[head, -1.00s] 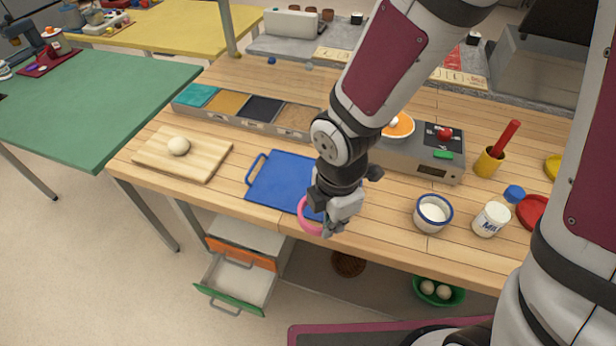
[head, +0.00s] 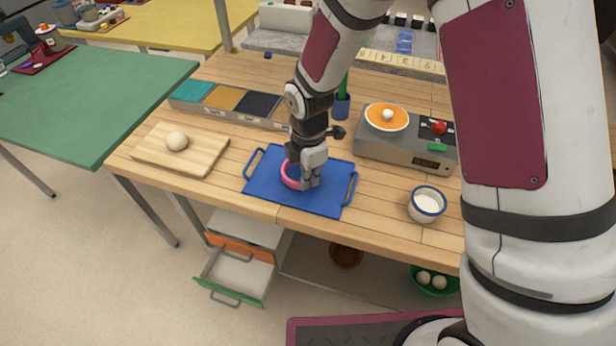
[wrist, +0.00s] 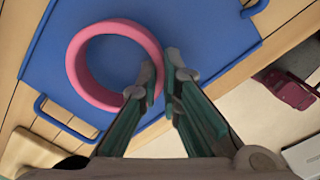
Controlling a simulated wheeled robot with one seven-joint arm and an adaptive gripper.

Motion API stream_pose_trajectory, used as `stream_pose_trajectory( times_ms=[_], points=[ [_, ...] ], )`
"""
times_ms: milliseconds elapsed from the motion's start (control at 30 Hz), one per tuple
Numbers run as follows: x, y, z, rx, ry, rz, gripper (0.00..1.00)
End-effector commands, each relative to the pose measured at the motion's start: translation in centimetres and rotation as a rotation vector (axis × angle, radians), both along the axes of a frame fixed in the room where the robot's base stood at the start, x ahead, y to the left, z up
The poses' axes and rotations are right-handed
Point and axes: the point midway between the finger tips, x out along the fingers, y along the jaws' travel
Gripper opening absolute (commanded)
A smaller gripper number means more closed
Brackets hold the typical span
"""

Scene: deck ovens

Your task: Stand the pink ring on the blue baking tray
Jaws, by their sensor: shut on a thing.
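The pink ring (head: 289,176) is at the middle of the blue baking tray (head: 325,198), seen over the tray's surface. My gripper (head: 312,184) is above the tray, shut on the ring's right side wall. In the wrist view the pink ring (wrist: 78,65) shows as a whole round band, with the gripper's fingertips (wrist: 158,85) pinching its wall. The blue baking tray (wrist: 215,45) spreads beneath it there. I cannot tell whether the ring touches the tray. The tray lies flat on the wooden bench, with a handle at each end.
A cutting board (head: 205,155) with a dough ball lies left of the tray. A scale (head: 400,150) with an orange plate stands behind right, and a white bowl (head: 427,204) stands to the right. An open drawer (head: 236,277) juts out below the bench.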

Motion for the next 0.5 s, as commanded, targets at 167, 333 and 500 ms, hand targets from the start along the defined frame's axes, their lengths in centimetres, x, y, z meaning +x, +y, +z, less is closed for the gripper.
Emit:
stream_pose_trajectory(
  times_ms=[167, 333, 500],
  points=[
    [0.05, 0.00, -0.40, 0.001, -0.002, 0.000, 0.00],
    [0.04, -0.01, -0.45, 0.001, -0.002, 0.000, 0.00],
    [0.02, -0.02, -0.70, 0.000, -0.001, 0.000, 0.20]
  ],
)
